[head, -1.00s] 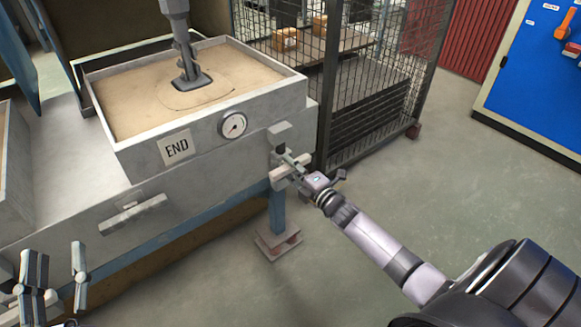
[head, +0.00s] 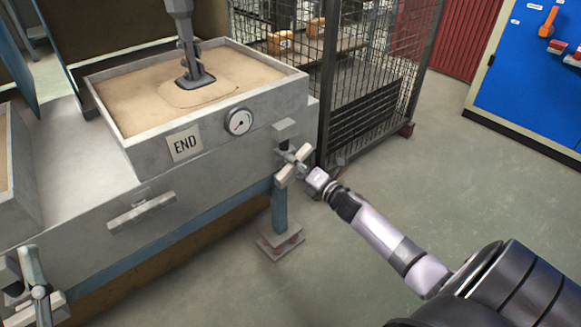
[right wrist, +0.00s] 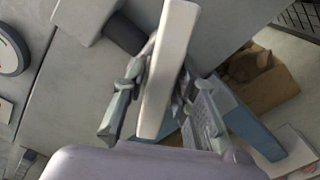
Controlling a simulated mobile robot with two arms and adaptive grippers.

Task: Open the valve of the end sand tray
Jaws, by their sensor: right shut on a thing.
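My right gripper (head: 298,160) is shut on this handle. In the right wrist view the pale handle (right wrist: 168,70) stands between both fingers of the right gripper (right wrist: 165,95). Part of what looks like my left gripper (head: 36,275) shows at the lower left; its jaw opening cannot be made out.
Another pale bar handle (head: 140,212) is on the bench front. A black mesh cage (head: 370,90) stands just behind the valve. A blue tool board (head: 530,80) is at the far right. The floor (head: 440,190) between cage and board is clear.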

